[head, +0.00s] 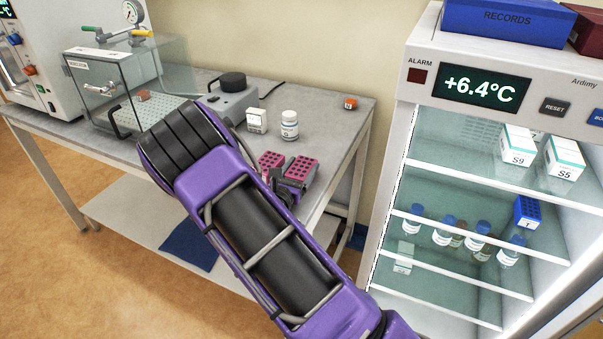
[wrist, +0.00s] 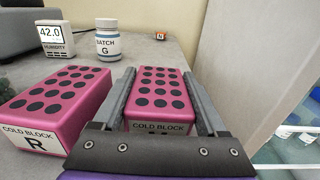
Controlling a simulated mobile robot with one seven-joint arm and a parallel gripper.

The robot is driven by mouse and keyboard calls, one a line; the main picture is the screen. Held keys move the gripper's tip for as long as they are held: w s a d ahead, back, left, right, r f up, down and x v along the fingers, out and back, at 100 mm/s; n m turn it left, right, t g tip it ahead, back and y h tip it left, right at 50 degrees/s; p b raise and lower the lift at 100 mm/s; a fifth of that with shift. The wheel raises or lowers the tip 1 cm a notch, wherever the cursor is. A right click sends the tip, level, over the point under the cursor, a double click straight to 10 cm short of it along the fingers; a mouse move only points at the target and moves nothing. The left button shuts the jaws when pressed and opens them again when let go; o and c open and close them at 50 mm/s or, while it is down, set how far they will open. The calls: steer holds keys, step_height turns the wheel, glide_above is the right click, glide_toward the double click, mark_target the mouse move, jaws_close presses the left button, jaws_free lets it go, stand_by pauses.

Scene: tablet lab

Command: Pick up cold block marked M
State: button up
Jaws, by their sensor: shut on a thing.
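A pink cold block (wrist: 160,98) with dark round wells sits between my gripper's fingers (wrist: 160,100) in the wrist view. The fingers are shut on its two sides. Its front label reads COLD BLOCK, but the letter is hidden behind my gripper's dark crosspiece. In the head view this block (head: 301,168) is the right one of two pink blocks, partly behind my arm. The other pink cold block (wrist: 52,100), marked R, lies just left of my gripper and apart from it; it also shows in the head view (head: 271,159).
A humidity meter (wrist: 50,38) and a white bottle marked BATCH G (wrist: 108,40) stand behind the blocks. A small orange item (head: 350,103) lies near the bench's far right. An open-fronted fridge (head: 402,150) with vials, boxes and a blue block (head: 527,211) stands right.

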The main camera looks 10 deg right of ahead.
steer(key=c, duration=0.5)
steer(key=shift+r, duration=0.15)
